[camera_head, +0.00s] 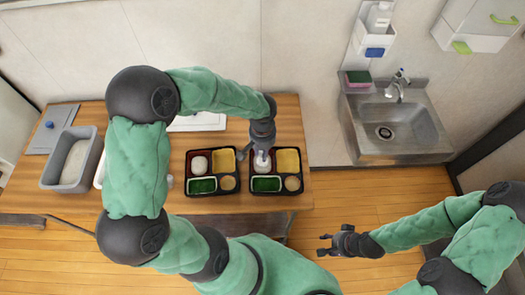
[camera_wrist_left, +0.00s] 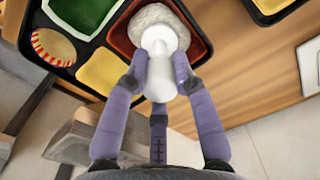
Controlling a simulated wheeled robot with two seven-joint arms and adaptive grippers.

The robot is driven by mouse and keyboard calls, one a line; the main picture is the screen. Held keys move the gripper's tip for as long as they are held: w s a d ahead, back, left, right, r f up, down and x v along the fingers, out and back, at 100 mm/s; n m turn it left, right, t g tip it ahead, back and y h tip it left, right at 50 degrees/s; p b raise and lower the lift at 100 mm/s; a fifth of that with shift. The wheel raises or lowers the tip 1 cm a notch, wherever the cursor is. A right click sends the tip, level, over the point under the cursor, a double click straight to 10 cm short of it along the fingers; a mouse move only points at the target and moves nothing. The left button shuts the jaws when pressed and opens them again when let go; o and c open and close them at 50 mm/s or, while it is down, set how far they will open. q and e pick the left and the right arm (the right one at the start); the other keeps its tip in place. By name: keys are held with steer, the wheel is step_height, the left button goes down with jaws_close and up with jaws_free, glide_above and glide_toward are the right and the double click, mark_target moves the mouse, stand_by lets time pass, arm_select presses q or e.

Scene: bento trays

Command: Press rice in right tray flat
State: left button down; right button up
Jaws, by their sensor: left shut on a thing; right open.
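The right tray (camera_head: 250,190) is a black bento tray with white rice (camera_head: 261,168) in its upper left, dark red compartment. In the left wrist view, the rice (camera_wrist_left: 152,14) is a rounded whitish mass. My left gripper (camera_head: 262,155) is over this compartment, its fingers shut around a white knob-shaped tool (camera_wrist_left: 162,62). The tool's far end overlaps the rice in view; I cannot tell how firmly it touches. The rice under the tool is hidden. My right gripper (camera_head: 328,243) is open and empty, off the table's front right.
The left tray (camera_head: 213,196) stands close beside, with a mound of rice (camera_head: 200,165) and other foods. A grey tub (camera_head: 100,165) of white contents is at the table's left. A white board (camera_head: 198,122) lies behind the trays. A sink (camera_head: 400,130) is at right.

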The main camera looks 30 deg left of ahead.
arm_select(q)
steer(key=shift+r, duration=0.1)
stand_by(0.4)
steer(key=shift+r+p, duration=2.85)
steer(key=shift+r, duration=1.1)
steer(key=shift+a, duration=0.1)
